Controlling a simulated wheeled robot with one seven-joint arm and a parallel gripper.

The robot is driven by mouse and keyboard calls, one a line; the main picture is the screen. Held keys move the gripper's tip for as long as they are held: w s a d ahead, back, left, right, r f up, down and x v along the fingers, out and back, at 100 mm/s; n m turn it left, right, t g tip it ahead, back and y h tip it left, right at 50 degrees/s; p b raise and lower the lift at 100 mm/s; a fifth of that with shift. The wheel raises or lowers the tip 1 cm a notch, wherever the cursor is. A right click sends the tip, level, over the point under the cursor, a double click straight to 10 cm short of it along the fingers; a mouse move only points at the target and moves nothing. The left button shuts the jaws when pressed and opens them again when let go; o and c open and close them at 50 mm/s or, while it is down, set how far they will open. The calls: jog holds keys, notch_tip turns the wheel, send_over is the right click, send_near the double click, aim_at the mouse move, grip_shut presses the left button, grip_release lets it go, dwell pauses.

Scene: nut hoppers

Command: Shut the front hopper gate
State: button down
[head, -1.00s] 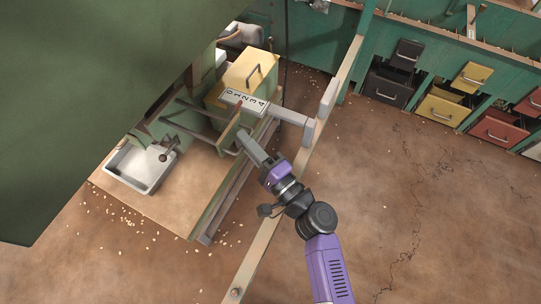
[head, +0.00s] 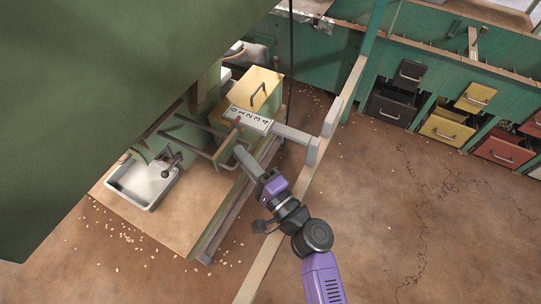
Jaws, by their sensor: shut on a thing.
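The front hopper gate (head: 228,154) is a flat green plate with a pale edge, standing on the wooden bench beside a number plate (head: 248,120) marked 0 to 4. A red pointer (head: 238,122) stands at the low-number end of that plate. My gripper (head: 238,151) reaches in from the lower right and is shut at the right edge of the gate. It appears to grip the gate's handle, which its fingers hide. The hopper's inside and outlet are hidden under the large green sheet at the upper left.
A yellow box (head: 276,78) stands behind the number plate. A long wooden rail (head: 262,268) runs under my arm. Nuts litter the floor; the right floor is clear.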

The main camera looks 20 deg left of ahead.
aim_at(228, 152)
jog(key=a, duration=0.1)
jog(key=a+b, duration=0.1)
jog(key=a, duration=0.1)
jog(key=shift+w+a+r, duration=0.1)
jog(key=shift+w+r, duration=0.1)
jog(key=shift+a+r+b, duration=0.15)
jog(key=shift+a+b, duration=0.25)
jog(key=shift+a, duration=0.2)
jog(key=c, duration=1.5)
grip_release()
jog(key=shift+c, duration=0.2)
jog(key=shift+f, duration=0.25)
jog(key=shift+d+f, duration=0.1)
jog(key=shift+f, duration=0.05)
